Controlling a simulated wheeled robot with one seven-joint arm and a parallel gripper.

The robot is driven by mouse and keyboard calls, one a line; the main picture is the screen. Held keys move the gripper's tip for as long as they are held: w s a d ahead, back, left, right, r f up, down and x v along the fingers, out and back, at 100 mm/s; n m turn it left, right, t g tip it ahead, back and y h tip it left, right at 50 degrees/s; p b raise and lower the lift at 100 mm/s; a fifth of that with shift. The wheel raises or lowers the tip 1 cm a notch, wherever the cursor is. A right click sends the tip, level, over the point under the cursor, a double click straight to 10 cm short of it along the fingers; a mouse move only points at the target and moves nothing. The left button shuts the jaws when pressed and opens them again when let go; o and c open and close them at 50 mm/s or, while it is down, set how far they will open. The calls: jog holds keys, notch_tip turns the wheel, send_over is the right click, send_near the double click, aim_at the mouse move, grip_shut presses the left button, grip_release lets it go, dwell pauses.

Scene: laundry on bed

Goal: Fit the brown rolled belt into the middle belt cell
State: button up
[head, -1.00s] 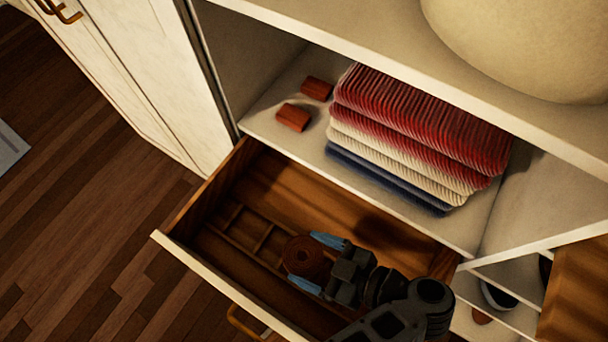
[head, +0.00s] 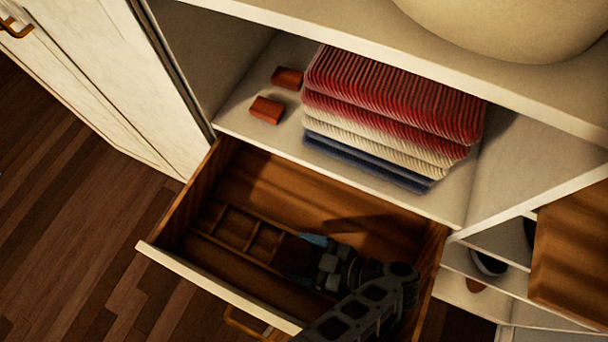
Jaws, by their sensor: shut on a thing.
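My gripper (head: 301,259) is low inside the open drawer (head: 180,205), its two blue fingertips spread apart around a dark brown area. It is shut on the brown rolled belt, which barely stands out from the shaded wood between the fingers. A row of small wooden belt cells (head: 236,226) runs along the drawer from the left towards my gripper. The cells on the left look empty. The fingers are at the right end of the visible row. My gripper and the shadow hide which cell the belt is over or in, and whether it touches the bottom.
The drawer's white front edge (head: 215,289) and wooden side walls surround my gripper. Above are a stack of folded red, cream and blue cloths (head: 390,115) and two small red-brown blocks (head: 267,110) on a shelf (head: 240,122). An open wooden panel (head: 575,260) is at the right.

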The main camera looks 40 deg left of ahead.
jog(key=shift+f, duration=0.15)
jog(key=o, duration=1)
jog(key=shift+r, duration=0.25)
jog(key=v, duration=0.6)
jog(key=shift+d+f+b, duration=0.1)
jog(key=shift+f+b, duration=0.05)
jog(key=shift+b, duration=0.15)
jog(key=shift+w+d+r, duration=0.25)
jog(key=shift+d+r, duration=0.15)
jog(key=shift+d, duration=0.2)
jog(key=shift+a, duration=0.1)
